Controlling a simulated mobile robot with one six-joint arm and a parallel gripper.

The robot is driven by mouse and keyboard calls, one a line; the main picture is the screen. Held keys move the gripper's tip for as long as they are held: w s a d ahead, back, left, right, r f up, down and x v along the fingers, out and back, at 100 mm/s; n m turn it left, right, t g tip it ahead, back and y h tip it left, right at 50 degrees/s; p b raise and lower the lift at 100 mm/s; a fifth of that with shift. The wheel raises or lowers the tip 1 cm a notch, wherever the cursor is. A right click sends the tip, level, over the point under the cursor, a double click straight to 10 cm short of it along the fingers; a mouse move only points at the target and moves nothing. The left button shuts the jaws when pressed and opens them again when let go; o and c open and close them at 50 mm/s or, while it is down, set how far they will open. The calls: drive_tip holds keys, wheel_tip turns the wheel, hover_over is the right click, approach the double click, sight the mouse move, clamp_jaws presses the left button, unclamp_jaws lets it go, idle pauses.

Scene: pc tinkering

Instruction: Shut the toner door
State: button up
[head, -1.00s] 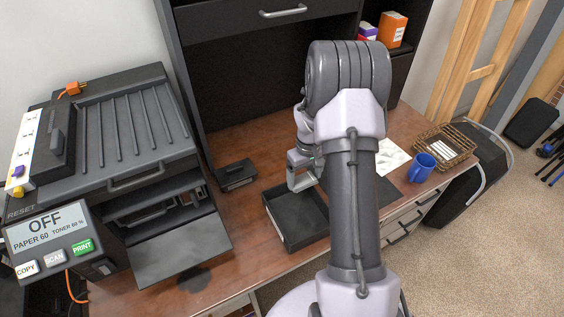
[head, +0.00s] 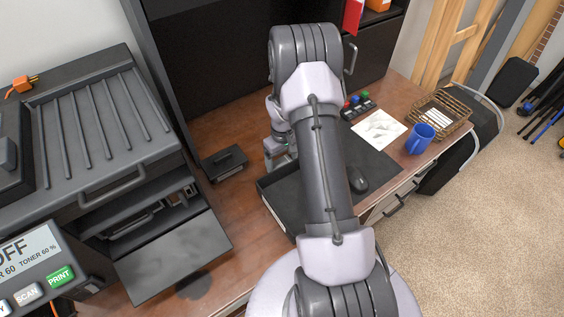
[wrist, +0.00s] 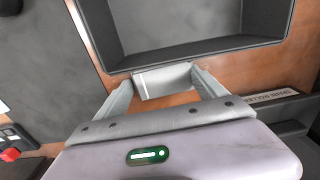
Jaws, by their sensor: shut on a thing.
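The printer (head: 100,115) stands at the left, with a dark front flap (head: 172,258) lowered open below its dark opening; I take this flap to be the toner door. My gripper (head: 278,155) is well to the right of the flap, at the far edge of a black open tray (head: 278,208) on the desk. In the wrist view my gripper (wrist: 166,92) has its fingers on either side of a light grey piece (wrist: 165,79) at the tray's wall (wrist: 200,48), and is shut on it. Whether this piece belongs to the tray is unclear. My arm hides part of the tray.
A small black box (head: 224,163) sits between printer and tray; in the wrist view a box labelled spare roller (wrist: 275,100) shows. A mouse (head: 357,181), paper (head: 379,130), blue mug (head: 420,139) and wire basket (head: 441,112) are on the right. A cabinet stands behind.

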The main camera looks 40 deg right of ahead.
drive_tip(key=shift+f, duration=0.1)
drive_tip(key=o, duration=1.7)
